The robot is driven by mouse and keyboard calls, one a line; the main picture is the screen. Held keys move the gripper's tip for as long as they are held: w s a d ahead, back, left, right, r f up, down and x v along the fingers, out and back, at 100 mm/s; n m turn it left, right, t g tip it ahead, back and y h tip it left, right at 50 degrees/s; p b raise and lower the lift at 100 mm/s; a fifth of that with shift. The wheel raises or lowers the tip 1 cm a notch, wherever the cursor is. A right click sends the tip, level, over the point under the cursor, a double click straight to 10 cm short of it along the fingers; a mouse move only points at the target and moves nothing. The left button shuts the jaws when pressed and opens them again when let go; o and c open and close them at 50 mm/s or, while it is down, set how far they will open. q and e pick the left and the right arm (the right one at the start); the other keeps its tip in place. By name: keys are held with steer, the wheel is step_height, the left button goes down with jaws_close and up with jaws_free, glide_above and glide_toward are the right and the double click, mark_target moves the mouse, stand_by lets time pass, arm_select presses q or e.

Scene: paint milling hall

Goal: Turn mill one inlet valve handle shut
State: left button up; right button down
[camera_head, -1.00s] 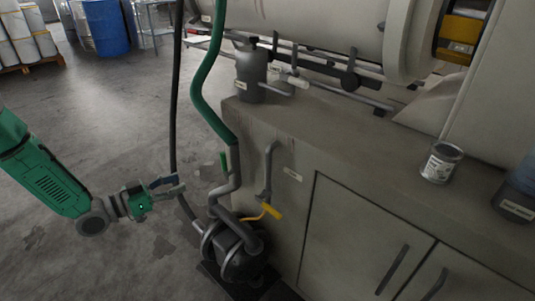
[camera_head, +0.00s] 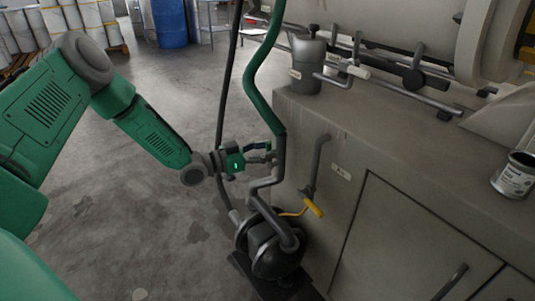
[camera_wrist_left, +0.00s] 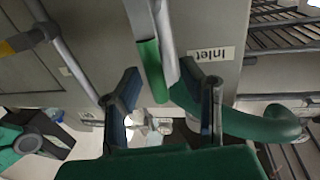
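The inlet valve handle, a green lever (camera_wrist_left: 150,68), shows in the left wrist view beside a grey pipe and an upside-down "Inlet" label (camera_wrist_left: 211,53). My left gripper (camera_head: 268,152) is open at the pipe above the pump in the head view, and there it largely hides the green lever. In the wrist view its two blue-padded fingers (camera_wrist_left: 166,100) stand apart, with the lever in the gap between them, beyond the tips. I see no clear contact. My right gripper is not in view.
A yellow handle (camera_head: 313,208) sits on the cabinet pipe to the right of the pump (camera_head: 275,250). A green hose (camera_head: 255,85) and a black cable (camera_head: 226,90) hang close to my left gripper. A paint can (camera_head: 514,177) stands on the cabinet (camera_head: 400,170).

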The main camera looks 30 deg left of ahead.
arm_select(q)
steer(key=shift+w+d+r, duration=0.1)
steer(key=shift+w+d, duration=0.1)
steer(key=shift+d, duration=0.3)
steer(key=shift+a, duration=0.3)
jaws_close()
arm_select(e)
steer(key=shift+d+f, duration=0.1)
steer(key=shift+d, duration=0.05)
